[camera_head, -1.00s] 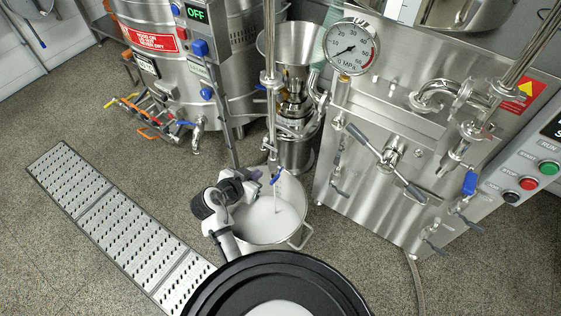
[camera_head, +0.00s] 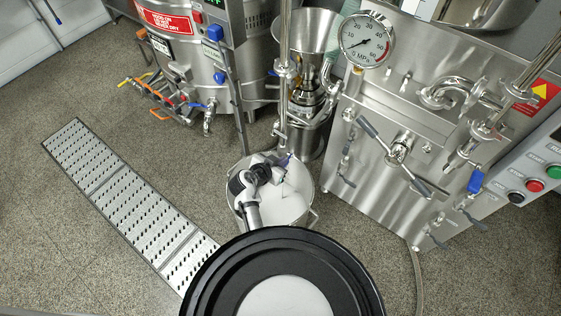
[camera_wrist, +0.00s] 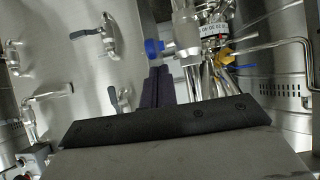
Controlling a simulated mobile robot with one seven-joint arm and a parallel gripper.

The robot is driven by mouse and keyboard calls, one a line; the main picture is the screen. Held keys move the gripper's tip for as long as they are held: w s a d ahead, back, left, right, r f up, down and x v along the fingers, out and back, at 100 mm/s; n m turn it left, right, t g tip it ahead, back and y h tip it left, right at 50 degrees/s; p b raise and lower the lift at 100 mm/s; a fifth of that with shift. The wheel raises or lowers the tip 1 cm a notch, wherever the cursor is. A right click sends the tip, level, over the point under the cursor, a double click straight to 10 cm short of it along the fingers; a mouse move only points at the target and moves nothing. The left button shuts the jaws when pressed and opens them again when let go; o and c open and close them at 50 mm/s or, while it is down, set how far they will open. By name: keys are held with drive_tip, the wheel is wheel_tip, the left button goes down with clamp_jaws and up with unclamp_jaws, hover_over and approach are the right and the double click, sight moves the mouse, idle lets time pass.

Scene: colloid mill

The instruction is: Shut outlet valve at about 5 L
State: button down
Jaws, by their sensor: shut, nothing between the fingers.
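The outlet valve's blue handle (camera_wrist: 153,47) shows in the wrist view, on a steel pipe fitting just beyond my fingertips. I cannot tell whether the fingers touch it. My gripper (camera_wrist: 161,75) is shut and empty, its dark fingers together. In the head view my gripper (camera_head: 286,160) is over the far part of the steel bucket (camera_head: 312,203), close to the mill's outlet, and hides the valve handle there. White liquid (camera_head: 284,207) lies in the bucket; my arm covers part of it, and no level marks can be read.
The colloid mill (camera_head: 308,92) with its steel hopper (camera_head: 314,30) stands behind the bucket. A steel homogenizer cabinet (camera_head: 372,150) with levers is at the right. A steel tank (camera_head: 190,80) stands at the back left. A floor grate (camera_head: 128,195) lies left, with open floor around it.

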drive_tip(key=shift+s+f, duration=0.1)
drive_tip(key=shift+f, duration=0.15)
drive_tip(key=b, duration=0.1)
drive_tip(key=f+b, duration=0.1)
drive_tip(key=b, duration=0.1)
drive_tip(key=shift+s+a+f, duration=0.2)
drive_tip(key=shift+f, duration=0.1)
drive_tip(key=b, duration=0.3)
drive_tip(key=shift+s+a+f+t+h+b, duration=0.1)
drive_tip(key=shift+s+f+t+h+b, duration=0.05)
drive_tip(key=shift+f+t+h+b, duration=0.2)
drive_tip(key=shift+s+f+b, duration=0.1)
drive_tip(key=shift+b, duration=0.25)
drive_tip(key=shift+s+a, duration=0.1)
